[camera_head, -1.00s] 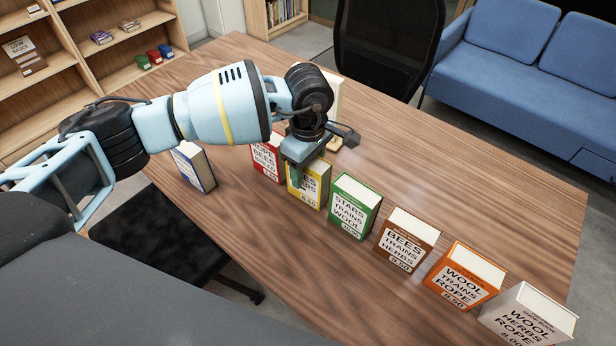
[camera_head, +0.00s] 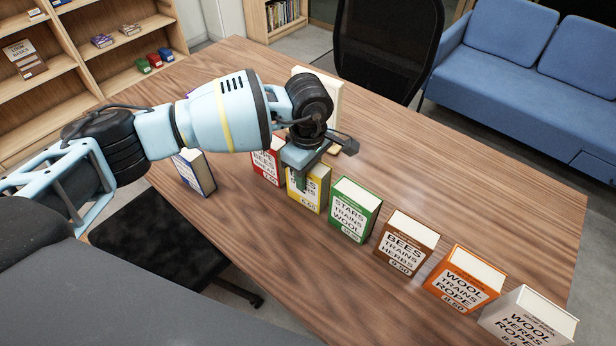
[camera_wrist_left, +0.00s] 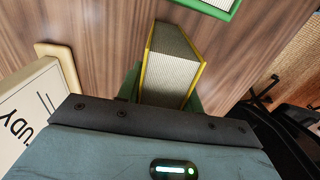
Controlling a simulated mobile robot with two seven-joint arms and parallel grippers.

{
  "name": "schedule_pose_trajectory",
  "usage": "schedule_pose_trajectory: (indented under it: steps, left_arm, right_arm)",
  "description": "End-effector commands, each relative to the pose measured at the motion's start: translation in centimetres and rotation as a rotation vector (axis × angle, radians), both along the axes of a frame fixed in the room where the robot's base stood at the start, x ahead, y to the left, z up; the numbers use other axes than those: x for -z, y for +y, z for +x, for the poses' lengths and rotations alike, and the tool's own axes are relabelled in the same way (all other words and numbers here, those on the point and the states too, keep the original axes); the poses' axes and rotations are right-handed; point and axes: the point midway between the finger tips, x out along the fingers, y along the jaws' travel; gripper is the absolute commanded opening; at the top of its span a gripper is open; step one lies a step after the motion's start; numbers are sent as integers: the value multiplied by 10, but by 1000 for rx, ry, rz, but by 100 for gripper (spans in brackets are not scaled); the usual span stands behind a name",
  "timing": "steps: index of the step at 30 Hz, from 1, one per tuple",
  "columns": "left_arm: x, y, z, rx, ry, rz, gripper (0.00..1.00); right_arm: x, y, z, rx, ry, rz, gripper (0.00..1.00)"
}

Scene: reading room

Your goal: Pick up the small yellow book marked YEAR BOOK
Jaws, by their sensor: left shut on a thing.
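The small yellow book (camera_head: 308,196) stands upright on the wooden table in the row of books, between a red one and a green one. Its upper front is covered by a finger, so I cannot read a YEAR BOOK mark. My left gripper (camera_head: 304,178) reaches it from above and is shut on it. In the left wrist view the yellow book (camera_wrist_left: 172,62) shows its page edges and yellow covers between the fingers, partly hidden by the gripper body. My right gripper is not in view.
A red book (camera_head: 268,163) stands left of it and a green book (camera_head: 355,209) right. Brown (camera_head: 405,245), orange (camera_head: 463,280) and white (camera_head: 527,318) books follow. A blue-and-white book (camera_head: 195,172) stands left. A cream sign (camera_wrist_left: 32,108) stands behind. The table's far right (camera_head: 480,165) is clear.

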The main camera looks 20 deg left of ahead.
Motion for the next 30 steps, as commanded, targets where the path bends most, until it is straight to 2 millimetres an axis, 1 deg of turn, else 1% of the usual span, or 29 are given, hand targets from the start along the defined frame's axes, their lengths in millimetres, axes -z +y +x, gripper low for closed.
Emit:
schedule_pose_trajectory:
  steps: [5, 7, 13, 17, 30]
  left_arm:
    - [-6, 0, 1, 0, -2, -1, 6]
    - [-11, 0, 1, -1, -3, -1, 6]
    - [-39, 0, 0, 1, -4, -1, 6]
    - [-38, 7, -23, 2, 0, 0, 6]
    - [-45, 29, -110, 2, 0, -1, 6]
  right_arm:
    - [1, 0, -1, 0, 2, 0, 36]
    - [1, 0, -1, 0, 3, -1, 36]
    - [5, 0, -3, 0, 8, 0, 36]
    - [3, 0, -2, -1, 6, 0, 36]
    - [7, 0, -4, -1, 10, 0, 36]
